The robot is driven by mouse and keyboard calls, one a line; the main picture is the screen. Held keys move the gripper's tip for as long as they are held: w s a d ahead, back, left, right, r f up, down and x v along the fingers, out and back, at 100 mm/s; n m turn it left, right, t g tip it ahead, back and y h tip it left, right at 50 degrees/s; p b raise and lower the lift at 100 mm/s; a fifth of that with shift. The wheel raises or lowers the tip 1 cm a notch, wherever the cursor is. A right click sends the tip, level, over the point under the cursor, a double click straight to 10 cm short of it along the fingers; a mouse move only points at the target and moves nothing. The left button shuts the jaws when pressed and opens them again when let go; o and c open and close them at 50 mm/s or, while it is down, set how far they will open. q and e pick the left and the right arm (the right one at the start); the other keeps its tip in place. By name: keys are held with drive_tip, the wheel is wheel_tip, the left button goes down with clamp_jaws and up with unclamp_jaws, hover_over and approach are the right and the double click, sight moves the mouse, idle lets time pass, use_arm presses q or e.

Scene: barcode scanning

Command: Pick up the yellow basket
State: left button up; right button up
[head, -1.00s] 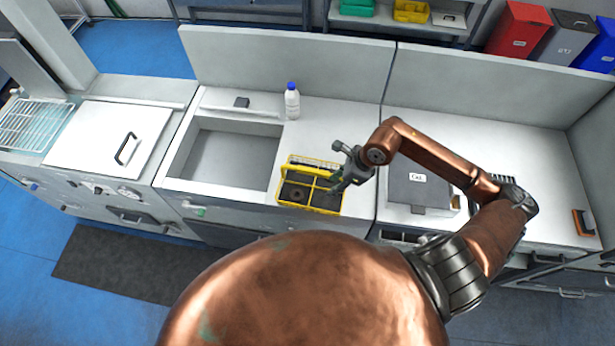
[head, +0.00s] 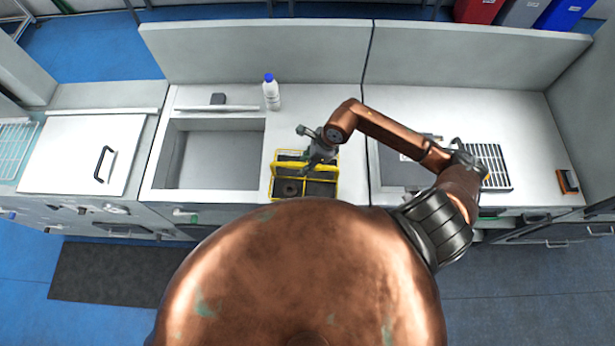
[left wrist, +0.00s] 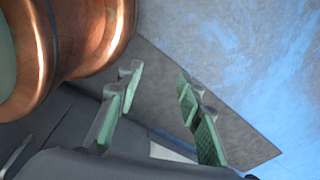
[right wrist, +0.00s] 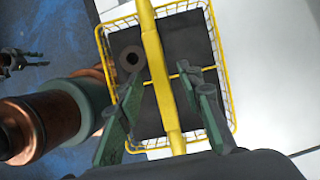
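The yellow basket (head: 273,187) is a wire basket with a dark inside, standing on the counter just right of the sink. Its yellow handle bar (right wrist: 160,70) runs across the top in the right wrist view. A dark round item (right wrist: 131,58) lies inside. My right gripper (head: 310,163) is over the basket. In the right wrist view its fingers (right wrist: 159,80) are open on both sides of the handle bar, with gaps on each side. My left gripper (left wrist: 158,80) is open and empty above the floor. It is hidden in the head view.
A white bottle (head: 271,95) with a blue cap stands behind the basket. The sink (head: 215,160) lies to the left. A grey case (head: 400,172) and a dark grate (head: 490,165) are to the right, partly behind my right arm. A raised panel (head: 250,52) bounds the counter's back.

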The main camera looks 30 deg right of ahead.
drive_tip(key=shift+a+f, duration=0.15)
drive_tip(key=shift+f, duration=0.55)
drive_tip(key=c, duration=0.7)
clamp_jaws()
use_arm(q)
drive_tip(key=shift+w+r, duration=0.25)
drive_tip(key=shift+w, duration=0.5)
drive_tip(key=shift+w, duration=0.35)
use_arm(e)
drive_tip(key=shift+r, duration=0.1)
